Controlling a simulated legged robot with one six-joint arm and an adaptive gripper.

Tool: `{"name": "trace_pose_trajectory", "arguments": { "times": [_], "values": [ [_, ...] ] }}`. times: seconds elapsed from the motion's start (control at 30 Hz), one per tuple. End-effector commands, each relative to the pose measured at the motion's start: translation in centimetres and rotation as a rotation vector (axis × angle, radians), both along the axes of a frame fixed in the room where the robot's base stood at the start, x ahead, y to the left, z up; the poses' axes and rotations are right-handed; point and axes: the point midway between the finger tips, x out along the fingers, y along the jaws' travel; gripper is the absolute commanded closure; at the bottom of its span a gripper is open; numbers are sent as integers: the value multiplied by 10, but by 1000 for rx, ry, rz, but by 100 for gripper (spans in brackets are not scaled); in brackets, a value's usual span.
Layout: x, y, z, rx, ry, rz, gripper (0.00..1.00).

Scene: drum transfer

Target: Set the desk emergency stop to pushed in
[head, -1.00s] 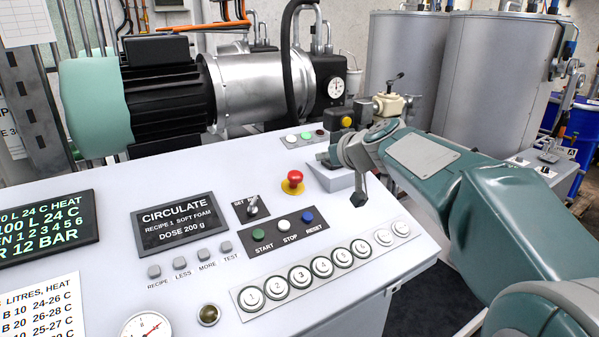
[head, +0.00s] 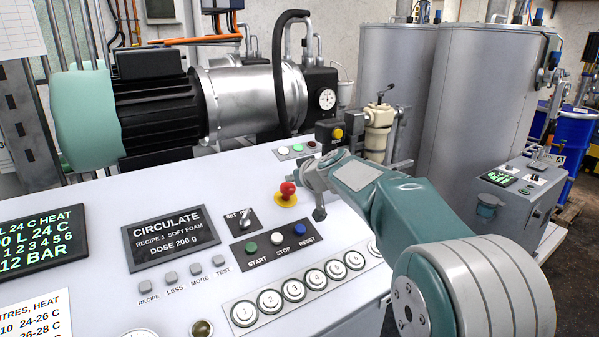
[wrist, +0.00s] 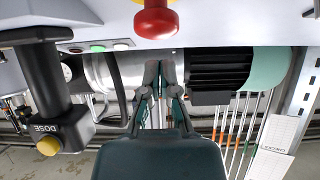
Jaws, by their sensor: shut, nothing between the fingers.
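The desk emergency stop is a red mushroom button (head: 288,189) on a yellow base, on the sloping white desk above the start, stop and reset buttons. In the wrist view the red button (wrist: 156,20) is at the top, close to the camera and cut by the frame's edge. I cannot tell whether it is pushed in.
A set/run switch (head: 246,219) and the start, stop and reset panel (head: 279,242) lie near the button. A row of numbered round buttons (head: 293,290) runs along the front.

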Motion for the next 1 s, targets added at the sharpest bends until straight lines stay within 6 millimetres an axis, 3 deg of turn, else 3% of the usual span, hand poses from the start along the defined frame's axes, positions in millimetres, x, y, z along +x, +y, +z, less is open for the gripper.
{"name": "trace_pose_trajectory", "arguments": {
  "times": [0.13, 0.57, 0.8, 1.0],
  "values": [
    [4, 3, -15, 1, 1, 0, 100],
    [6, 4, -20, 1, -1, 0, 100],
    [12, 8, -43, 0, 2, 0, 100],
    [12, 8, -49, -3, 8, 1, 100]
  ]
}}
